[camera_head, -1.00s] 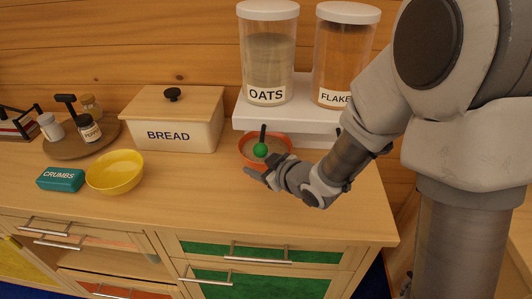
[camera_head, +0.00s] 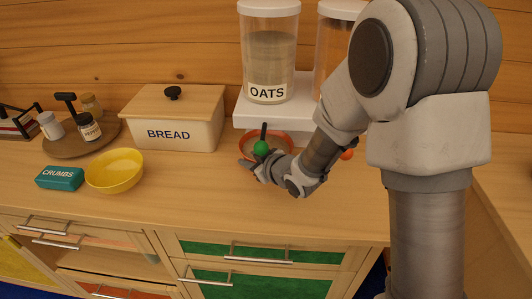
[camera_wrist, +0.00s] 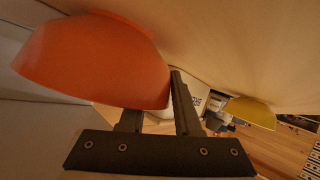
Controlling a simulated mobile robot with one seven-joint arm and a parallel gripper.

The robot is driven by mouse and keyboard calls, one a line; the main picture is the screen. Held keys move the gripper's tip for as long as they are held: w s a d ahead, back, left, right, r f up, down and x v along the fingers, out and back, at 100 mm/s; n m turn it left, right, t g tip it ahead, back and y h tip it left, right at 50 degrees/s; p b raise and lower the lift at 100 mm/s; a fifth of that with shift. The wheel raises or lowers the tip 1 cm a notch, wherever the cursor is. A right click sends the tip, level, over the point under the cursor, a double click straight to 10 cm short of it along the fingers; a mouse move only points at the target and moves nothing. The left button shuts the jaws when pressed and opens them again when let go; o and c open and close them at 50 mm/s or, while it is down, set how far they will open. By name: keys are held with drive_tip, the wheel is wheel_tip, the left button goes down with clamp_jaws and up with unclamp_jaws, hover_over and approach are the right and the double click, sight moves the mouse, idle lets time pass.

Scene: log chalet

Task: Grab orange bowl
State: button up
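The orange bowl (camera_head: 284,136) sits on the counter under the front of the white dispenser shelf, partly hidden by my arm and a green knob. My gripper (camera_head: 247,165) is at the bowl's near left side. In the wrist view the orange bowl (camera_wrist: 95,60) fills the upper left. My gripper (camera_wrist: 155,100) shows there with its two fingers apart. The bowl's edge reaches between them and hides the tip of the left finger. The right finger stands close by the bowl's outer edge; I cannot tell if it touches.
The green dispenser knob (camera_head: 261,148) and its dark lever hang in front of the bowl. The white shelf (camera_head: 262,122) carries the oats and flakes containers. A bread box (camera_head: 176,133), yellow bowl (camera_head: 115,172) and crumbs box (camera_head: 60,178) stand left. The counter in front is clear.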

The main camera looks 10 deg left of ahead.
clamp_jaws()
idle(1.0)
